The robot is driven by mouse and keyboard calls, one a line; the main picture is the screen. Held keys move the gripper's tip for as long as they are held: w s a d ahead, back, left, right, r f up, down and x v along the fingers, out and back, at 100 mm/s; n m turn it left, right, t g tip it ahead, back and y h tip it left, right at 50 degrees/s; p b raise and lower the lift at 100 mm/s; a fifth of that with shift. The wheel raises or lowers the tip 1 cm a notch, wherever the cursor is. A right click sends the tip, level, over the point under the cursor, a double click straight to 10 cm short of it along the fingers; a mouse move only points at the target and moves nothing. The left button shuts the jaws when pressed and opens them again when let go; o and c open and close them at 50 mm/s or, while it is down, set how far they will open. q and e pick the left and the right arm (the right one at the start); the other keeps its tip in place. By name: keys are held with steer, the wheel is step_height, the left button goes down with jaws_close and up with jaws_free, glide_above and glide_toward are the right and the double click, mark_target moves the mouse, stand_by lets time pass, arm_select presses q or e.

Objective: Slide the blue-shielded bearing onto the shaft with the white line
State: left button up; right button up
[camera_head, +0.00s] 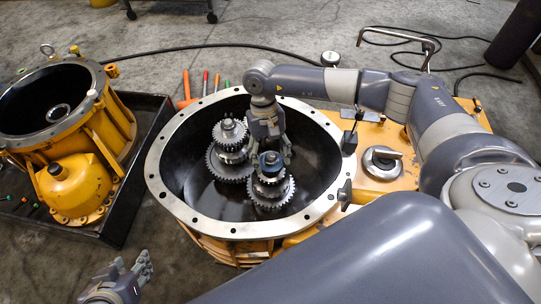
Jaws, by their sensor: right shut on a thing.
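The open transmission housing (157,190) holds two upright gear stacks. The left stack (228,158) has a pale bearing on top. The right stack (270,190) stands nearer the front. A dark ring with a blue tint, apparently the blue-shielded bearing (269,159), is at the top of the right stack. My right gripper (276,152) reaches down from behind and is shut on this bearing. I cannot tell how far the bearing sits over the shaft. No white line can be made out. My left gripper (126,272) is open and empty at the bottom left, outside the housing.
A yellow casing (85,150) stands in a black tray (130,200) at the left. Tools with coloured handles (205,84) lie behind the housing. A knob (383,161) sits on the yellow deck at right. A black hose (190,46) crosses the floor.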

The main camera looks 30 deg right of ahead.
steer(key=shift+f+b, duration=0.7)
steer(key=shift+f, duration=0.05)
arm_select(q)
steer(key=w+d+r+t+h, duration=0.1)
steer(key=w+d+r+t, duration=0.1)
steer(key=w, duration=0.4)
step_height(320, 180, up, 2)
steer(key=shift+r+t, duration=0.25)
steer(key=shift+t, duration=0.65)
arm_select(e)
steer(key=o, duration=1.3)
steer(key=shift+o, duration=0.2)
steer(key=o, duration=0.4)
steer(key=shift+o, duration=0.2)
arm_select(q)
steer(key=shift+s, duration=0.15)
arm_select(e)
steer(key=shift+r, duration=0.15)
